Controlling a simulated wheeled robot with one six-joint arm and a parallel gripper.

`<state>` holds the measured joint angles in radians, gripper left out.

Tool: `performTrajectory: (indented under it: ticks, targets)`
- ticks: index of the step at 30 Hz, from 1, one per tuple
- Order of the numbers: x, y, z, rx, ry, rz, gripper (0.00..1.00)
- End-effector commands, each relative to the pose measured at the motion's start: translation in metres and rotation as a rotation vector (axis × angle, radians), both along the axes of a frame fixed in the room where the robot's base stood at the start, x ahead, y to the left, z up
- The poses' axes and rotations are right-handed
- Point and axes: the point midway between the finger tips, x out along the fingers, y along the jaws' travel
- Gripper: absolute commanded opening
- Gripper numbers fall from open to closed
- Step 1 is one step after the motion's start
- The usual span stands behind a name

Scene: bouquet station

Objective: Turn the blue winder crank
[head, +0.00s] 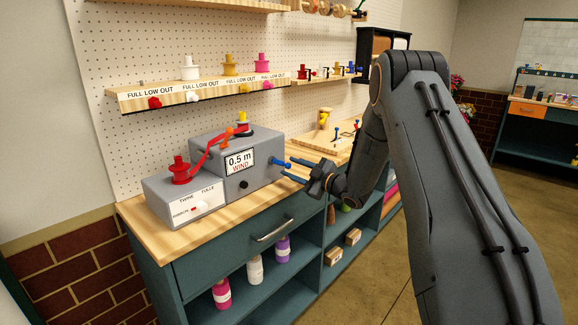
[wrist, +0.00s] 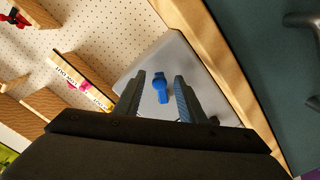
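The grey winder (head: 258,167) stands on the wooden counter, with a sign reading 0.5 m WIND and a red ribbon running over its top from a red spool (head: 180,171). Its blue crank (head: 281,162) sticks out of the right side. My gripper (head: 294,171) is at that side, its fingers pointing at the winder. In the wrist view, the blue crank (wrist: 161,87) lies between the two open fingers of my gripper (wrist: 161,92), with visible gaps on both sides. I cannot tell how deep the crank sits between the fingertips.
A lower grey box (head: 190,205) with a switch adjoins the winder's left side. A pegboard shelf (head: 205,92) with spools hangs behind. A wooden board (head: 325,137) with small coloured items lies further along the counter. A drawer handle (head: 272,230) juts from the cabinet front.

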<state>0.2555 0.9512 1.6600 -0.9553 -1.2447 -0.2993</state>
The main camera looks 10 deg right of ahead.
Motion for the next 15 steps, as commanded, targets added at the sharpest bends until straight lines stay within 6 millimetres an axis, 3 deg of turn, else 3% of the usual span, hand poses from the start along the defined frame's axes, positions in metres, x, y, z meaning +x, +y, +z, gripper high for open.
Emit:
performTrajectory:
  ticks: [6,15]
  targets:
    - [0.015,0.012,0.0,0.0,0.001,0.001,0.37]
    - [0.017,0.013,0.0,0.0,0.001,-0.001,0.37]
